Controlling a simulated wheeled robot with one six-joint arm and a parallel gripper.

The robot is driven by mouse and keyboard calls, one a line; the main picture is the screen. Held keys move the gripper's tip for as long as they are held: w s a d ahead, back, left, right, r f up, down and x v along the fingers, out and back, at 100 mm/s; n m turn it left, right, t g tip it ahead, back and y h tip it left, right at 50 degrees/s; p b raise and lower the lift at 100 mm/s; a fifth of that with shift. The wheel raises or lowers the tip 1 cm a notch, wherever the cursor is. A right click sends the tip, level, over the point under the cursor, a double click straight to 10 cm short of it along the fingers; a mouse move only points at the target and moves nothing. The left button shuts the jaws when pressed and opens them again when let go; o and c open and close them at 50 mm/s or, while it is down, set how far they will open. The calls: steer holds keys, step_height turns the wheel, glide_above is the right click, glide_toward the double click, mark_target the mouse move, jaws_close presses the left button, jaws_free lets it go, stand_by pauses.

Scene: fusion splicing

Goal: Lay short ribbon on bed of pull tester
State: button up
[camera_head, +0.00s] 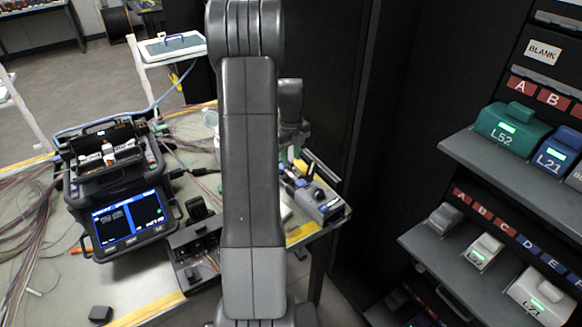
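My gripper (288,153) hangs at the far end of my arm, partly hidden behind my upright arm link. Its fingers are small and dark here, and I cannot tell whether they are open or shut or hold anything. A grey and blue bench device (322,203), which may be the pull tester, sits at the table's right corner, just below and right of my gripper. Its left part is hidden by my arm and its bed is not clear. I cannot make out a short ribbon.
A fusion splicer (120,190) with a lit blue screen stands on the left of the table (125,275). A black tray (197,250) stands beside it. Loose fibres cover the table's left side. A rack with labelled shelves (430,258) stands at right. A white stand (175,48) is behind.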

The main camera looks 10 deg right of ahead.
step_height(320, 180, up, 7)
glide_above(291, 176)
steer(key=shift+f, duration=0.15)
steer(key=shift+f, duration=0.1)
step_height(291, 176, down, 13)
steer(key=shift+f, duration=0.1)
steer(key=shift+r+p, duration=0.3)
steer(key=shift+r, duration=0.3)
steer(key=shift+f, duration=0.1)
